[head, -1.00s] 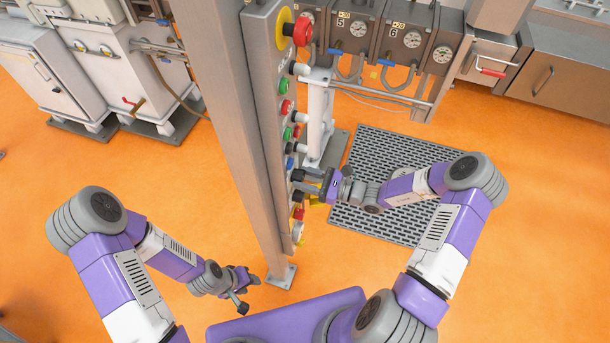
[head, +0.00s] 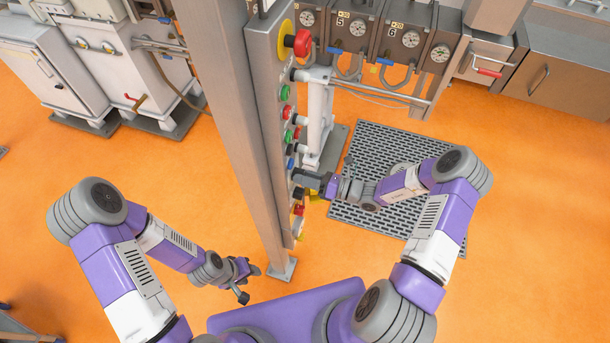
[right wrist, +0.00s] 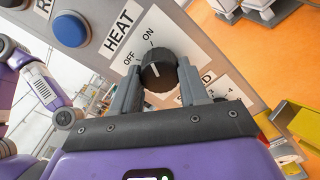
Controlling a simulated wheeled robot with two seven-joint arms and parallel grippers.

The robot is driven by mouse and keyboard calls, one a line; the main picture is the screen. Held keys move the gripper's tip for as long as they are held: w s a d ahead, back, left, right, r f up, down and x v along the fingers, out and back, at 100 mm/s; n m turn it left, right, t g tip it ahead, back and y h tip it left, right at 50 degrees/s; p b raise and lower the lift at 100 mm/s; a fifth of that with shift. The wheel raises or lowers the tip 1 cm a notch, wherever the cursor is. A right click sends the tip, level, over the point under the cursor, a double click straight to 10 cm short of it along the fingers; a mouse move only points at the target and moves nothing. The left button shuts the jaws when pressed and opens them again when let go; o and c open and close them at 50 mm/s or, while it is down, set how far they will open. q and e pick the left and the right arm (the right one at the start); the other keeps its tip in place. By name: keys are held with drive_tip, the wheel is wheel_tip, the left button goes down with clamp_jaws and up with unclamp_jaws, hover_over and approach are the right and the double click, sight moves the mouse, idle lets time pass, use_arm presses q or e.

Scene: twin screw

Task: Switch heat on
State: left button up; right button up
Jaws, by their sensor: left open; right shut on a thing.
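The heat knob (right wrist: 158,65) is a black ribbed rotary knob on the grey control panel (right wrist: 205,60), beside a white HEAT label (right wrist: 119,36) with OFF and ON marks. In the right wrist view the fingers of my right gripper (right wrist: 157,83) lie on both sides of the knob and are shut on it. A white mark shows on the knob, but its exact setting is hard to tell. In the head view my right gripper (head: 304,178) is at the panel and hides the knob. My left gripper (head: 248,283) is open and empty, low beside the post.
A blue button (right wrist: 70,29) sits beside the HEAT label. A SPEED-like dial label (right wrist: 215,90) is partly hidden by the right finger. A red emergency button (head: 301,43) tops the panel. A dark floor grate (head: 385,150) lies right of it. Orange floor is open around.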

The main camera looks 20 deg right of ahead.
drive_tip(key=shift+m, duration=0.3)
drive_tip(key=o, duration=1.1)
drive_tip(key=shift+c, duration=0.2)
drive_tip(key=b+v, duration=0.1)
drive_tip(key=v, duration=0.6)
drive_tip(key=shift+s+d, duration=0.2)
drive_tip(key=shift+d, duration=0.1)
